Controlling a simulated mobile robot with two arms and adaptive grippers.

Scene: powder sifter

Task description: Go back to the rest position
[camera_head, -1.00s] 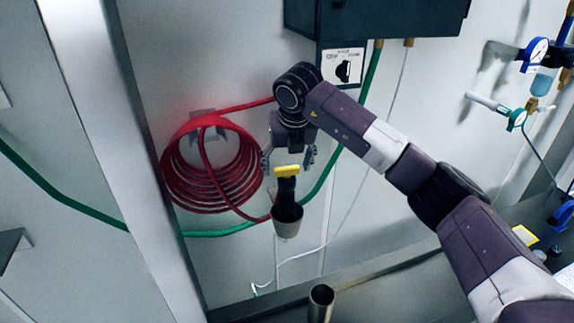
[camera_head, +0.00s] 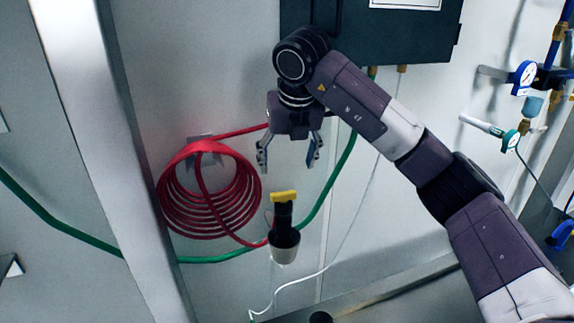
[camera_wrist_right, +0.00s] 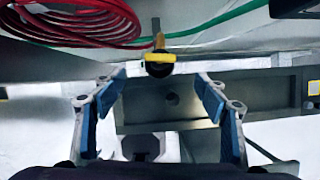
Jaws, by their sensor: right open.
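My right gripper (camera_head: 289,155) is open and empty in the head view, its fingers pointing down. Below it, clear of the fingertips, is a small cup-like tool (camera_head: 285,240) with a black handle and a yellow top (camera_head: 284,196). The tool appears upright against the wall; what holds it is hidden. In the right wrist view my right gripper (camera_wrist_right: 160,100) shows its blue finger pads wide apart. The tool's yellow top (camera_wrist_right: 160,58) lies beyond them. My left gripper is not in view.
A red coiled hose (camera_head: 208,190) hangs on the wall left of the gripper. A dark box (camera_head: 400,35) is mounted above. A green hose (camera_head: 330,180) runs behind. Gauges and blue valves (camera_head: 525,75) are at the right. A metal post (camera_head: 110,160) stands at the left.

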